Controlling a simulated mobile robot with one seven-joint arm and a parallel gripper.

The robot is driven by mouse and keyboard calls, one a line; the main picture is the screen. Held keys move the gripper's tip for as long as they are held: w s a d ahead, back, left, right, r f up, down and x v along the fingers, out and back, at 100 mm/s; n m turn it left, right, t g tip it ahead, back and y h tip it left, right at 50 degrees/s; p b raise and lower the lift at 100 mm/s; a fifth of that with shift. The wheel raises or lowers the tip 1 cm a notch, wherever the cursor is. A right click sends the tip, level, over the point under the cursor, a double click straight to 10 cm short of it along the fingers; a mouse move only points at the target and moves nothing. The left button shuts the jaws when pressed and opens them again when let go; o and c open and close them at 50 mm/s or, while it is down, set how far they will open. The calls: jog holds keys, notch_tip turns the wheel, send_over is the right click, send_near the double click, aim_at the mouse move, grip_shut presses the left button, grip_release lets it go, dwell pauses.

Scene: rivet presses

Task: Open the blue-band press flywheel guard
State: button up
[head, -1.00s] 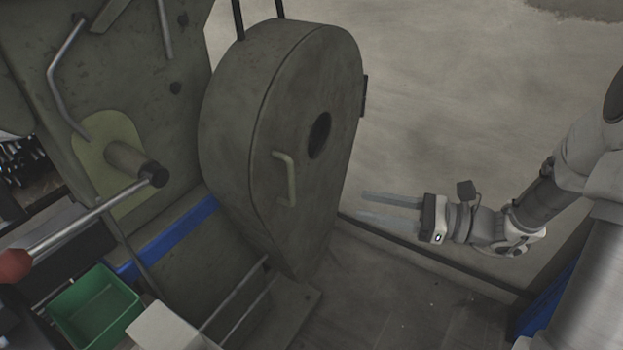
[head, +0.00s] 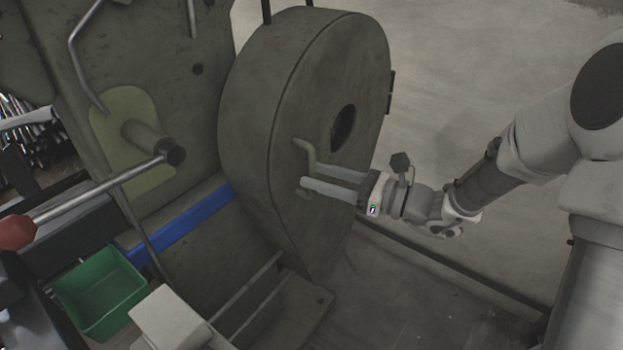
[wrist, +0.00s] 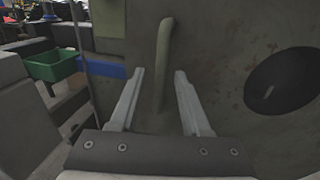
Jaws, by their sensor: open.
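The flywheel guard (head: 300,120) is a large grey-green rounded cover, closed against the side of the press, with a dark round hole. Its bent handle (head: 308,153) stands on the guard's face; it also shows in the wrist view (wrist: 162,55). The press's blue band (head: 180,225) runs low along the frame to the left of the guard. My gripper (head: 307,177) is open, its fingers reaching to the handle's lower part. In the wrist view the handle stands between the two open fingers (wrist: 158,90). I cannot tell whether either finger touches it.
A lever with a red knob (head: 17,232) sticks out at the left. A green bin (head: 98,295) and a pale box (head: 170,320) stand at lower left. A hinge-like dark piece (head: 391,92) is on the guard's right edge. Open floor (head: 480,90) lies to the right.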

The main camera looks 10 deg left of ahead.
jog(key=shift+w+a, duration=0.25)
jog(key=shift+a, duration=0.75)
grip_shut()
dwell(0.8)
